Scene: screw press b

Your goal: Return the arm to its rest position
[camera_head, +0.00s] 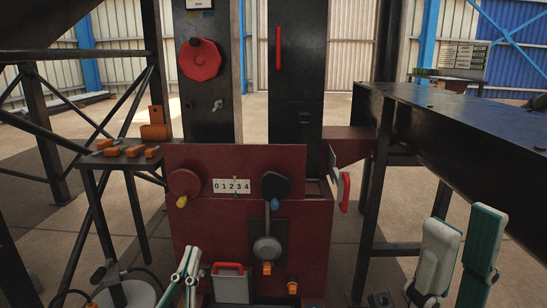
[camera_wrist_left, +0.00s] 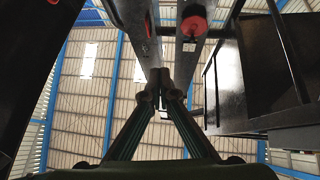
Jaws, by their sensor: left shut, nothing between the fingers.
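My left gripper (camera_head: 187,262) is low at the left of the head view, in front of the red machine panel (camera_head: 220,215). Its green and pale fingers are together and hold nothing. In the left wrist view the same gripper (camera_wrist_left: 160,88) points up toward the roof, with its fingertips meeting. My right gripper (camera_head: 464,228) is at the lower right of the head view. Its two green and white fingers stand upright and apart, with nothing seen between them. The rest of both arms is mostly out of frame.
The panel has a red knob (camera_head: 184,183), a number plate (camera_head: 231,186), a dark knob (camera_head: 276,186) and a grey lever (camera_head: 267,248). Orange blocks (camera_head: 155,130) lie on a side table at left. A dark beam (camera_head: 450,115) runs along the right.

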